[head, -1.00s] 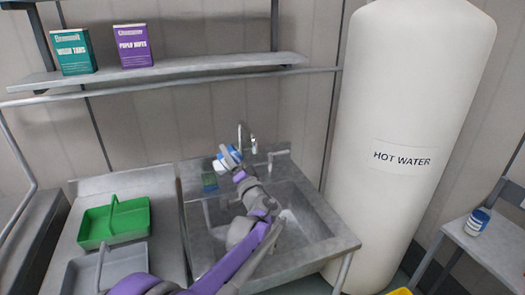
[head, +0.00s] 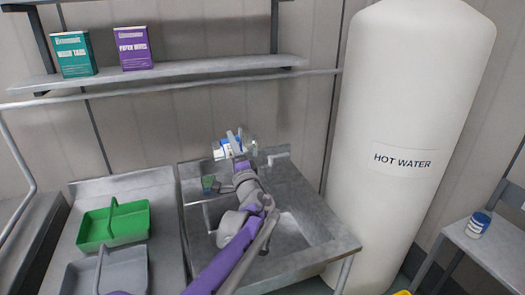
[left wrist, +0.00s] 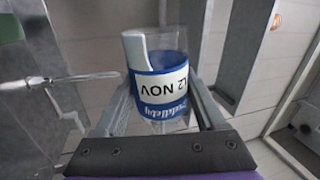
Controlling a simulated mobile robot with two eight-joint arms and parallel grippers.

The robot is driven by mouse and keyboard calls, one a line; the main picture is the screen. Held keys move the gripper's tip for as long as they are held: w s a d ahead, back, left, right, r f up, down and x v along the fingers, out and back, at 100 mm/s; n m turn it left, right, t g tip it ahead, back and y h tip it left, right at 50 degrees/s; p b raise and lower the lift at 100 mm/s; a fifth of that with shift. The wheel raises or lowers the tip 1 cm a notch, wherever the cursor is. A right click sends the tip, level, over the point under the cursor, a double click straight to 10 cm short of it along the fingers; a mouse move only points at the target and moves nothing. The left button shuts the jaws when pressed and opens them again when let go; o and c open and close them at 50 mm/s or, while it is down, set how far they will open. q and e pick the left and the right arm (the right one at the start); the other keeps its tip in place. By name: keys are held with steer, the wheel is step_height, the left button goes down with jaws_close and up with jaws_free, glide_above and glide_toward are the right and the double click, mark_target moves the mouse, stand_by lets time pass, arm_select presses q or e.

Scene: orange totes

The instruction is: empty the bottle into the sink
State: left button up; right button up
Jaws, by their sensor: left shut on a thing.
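The bottle (head: 220,151), clear with a blue and white label, is in my left gripper (head: 235,152) at the back of the sink. In the left wrist view the bottle (left wrist: 160,88) sits between the two fingers, its "12 NOV" label upside down in the picture. The gripper and bottle are over the sink's back left part, near the tap. My right gripper is not in view.
A green caddy (head: 95,229) and a grey tray (head: 125,270) lie on the left drainboard. A large hot water tank (head: 400,120) stands right of the sink. Another blue and white container (head: 478,222) is on the right shelf. Two boxes stand on the wall shelf (head: 200,68).

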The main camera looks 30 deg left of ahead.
arm_select(q)
steer(key=shift+w+d+r+m+t+h+p, duration=0.1)
steer(key=shift+r+m+t+h+p, duration=0.15)
steer(key=shift+r+m, duration=0.35)
steer(key=shift+r+m+t+h+p, duration=0.15)
steer(key=shift+r+m+p, duration=0.15)
steer(key=shift+m, duration=0.6)
steer(key=shift+r+m, duration=0.2)
steer(key=shift+m, duration=0.2)
steer(key=shift+r+m+t+h+p, duration=0.4)
steer(key=shift+m+p, duration=0.15)
steer(key=shift+m, duration=0.25)
steer(key=shift+r+m, duration=0.2)
steer(key=shift+m, duration=0.2)
